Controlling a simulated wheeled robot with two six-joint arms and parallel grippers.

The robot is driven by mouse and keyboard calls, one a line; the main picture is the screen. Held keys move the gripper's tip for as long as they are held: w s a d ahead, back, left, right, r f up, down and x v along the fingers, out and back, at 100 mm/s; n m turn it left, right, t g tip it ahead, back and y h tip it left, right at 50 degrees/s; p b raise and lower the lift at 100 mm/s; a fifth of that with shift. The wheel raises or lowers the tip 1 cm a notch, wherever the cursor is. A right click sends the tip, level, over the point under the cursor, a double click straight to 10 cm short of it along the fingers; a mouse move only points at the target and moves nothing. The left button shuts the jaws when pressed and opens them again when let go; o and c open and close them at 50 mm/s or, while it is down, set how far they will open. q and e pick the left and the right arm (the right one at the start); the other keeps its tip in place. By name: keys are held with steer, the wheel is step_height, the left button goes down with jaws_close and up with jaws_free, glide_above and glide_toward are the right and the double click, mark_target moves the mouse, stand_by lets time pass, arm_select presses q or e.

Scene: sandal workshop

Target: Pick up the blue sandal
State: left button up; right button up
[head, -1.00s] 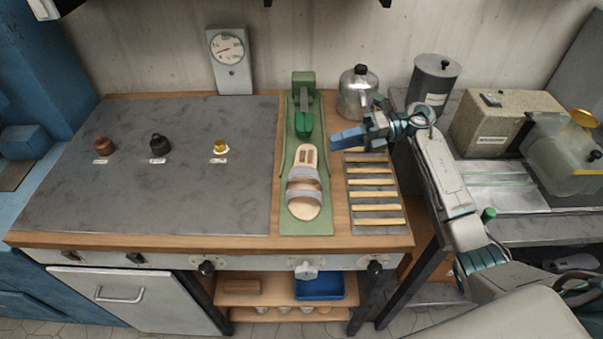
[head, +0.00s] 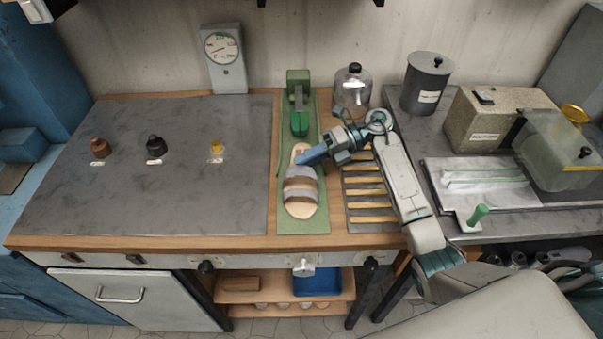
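A sandal (head: 301,190) lies on the green mat (head: 314,226) in the head view, its length running away from me. Its sole is pale tan, and its wide straps look grey and brownish, not clearly blue. My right gripper (head: 304,160), with blue fingers, reaches in from the right over the far end of the sandal and hides part of it. I cannot tell whether the fingers touch the sandal or how far apart they are. My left gripper is out of view.
A green press (head: 299,105) stands at the mat's far end. The grey plate on the left holds three small knobs (head: 155,147). A dark canister (head: 426,85) stands at right.

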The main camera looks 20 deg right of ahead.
steer(key=shift+a+f, duration=0.15)
steer(key=shift+a, duration=0.4)
steer(key=shift+d, duration=0.1)
steer(key=shift+c, duration=0.2)
jaws_close()
